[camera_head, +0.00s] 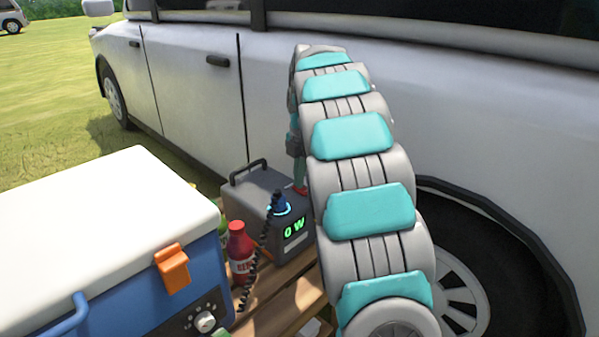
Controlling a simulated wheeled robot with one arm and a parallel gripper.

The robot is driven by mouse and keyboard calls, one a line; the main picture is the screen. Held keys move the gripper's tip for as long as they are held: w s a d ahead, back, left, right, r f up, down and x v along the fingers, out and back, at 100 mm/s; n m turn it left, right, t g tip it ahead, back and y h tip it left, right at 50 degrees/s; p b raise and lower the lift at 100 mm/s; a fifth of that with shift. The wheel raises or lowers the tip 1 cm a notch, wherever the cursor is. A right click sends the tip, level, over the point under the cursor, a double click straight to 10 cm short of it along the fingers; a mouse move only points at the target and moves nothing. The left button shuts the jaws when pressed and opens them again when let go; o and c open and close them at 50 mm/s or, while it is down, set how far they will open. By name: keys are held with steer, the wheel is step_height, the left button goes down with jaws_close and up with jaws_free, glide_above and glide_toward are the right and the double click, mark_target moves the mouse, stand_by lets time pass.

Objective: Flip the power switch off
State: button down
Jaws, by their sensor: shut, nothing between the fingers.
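A dark grey power station (262,195) with a top handle stands on a wooden surface beside the white van. Its front display (294,227) shows a green "0 W". A blue-ringed plug (281,206) with a coiled black cord sits at its front. My gripper (299,182) reaches down at the power station's right side, shut and mostly hidden behind my own arm. A small red part shows at its tip; I cannot tell whether it belongs to the gripper or is the switch. Contact cannot be made out.
A blue cooler (130,290) with a white lid and orange latch fills the lower left. A red bottle (240,252) stands between it and the power station on wooden slats (285,300). The white van (190,80) blocks the back. Grass lies open at far left.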

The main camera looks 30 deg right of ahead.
steer(key=shift+w, duration=0.1)
steer(key=shift+w+f, duration=0.1)
steer(key=shift+f+g, duration=0.15)
steer(key=shift+g, duration=0.15)
steer(key=shift+s, duration=0.25)
steer(key=shift+s+d, duration=0.25)
steer(key=shift+s, duration=0.35)
steer(key=shift+r, duration=0.3)
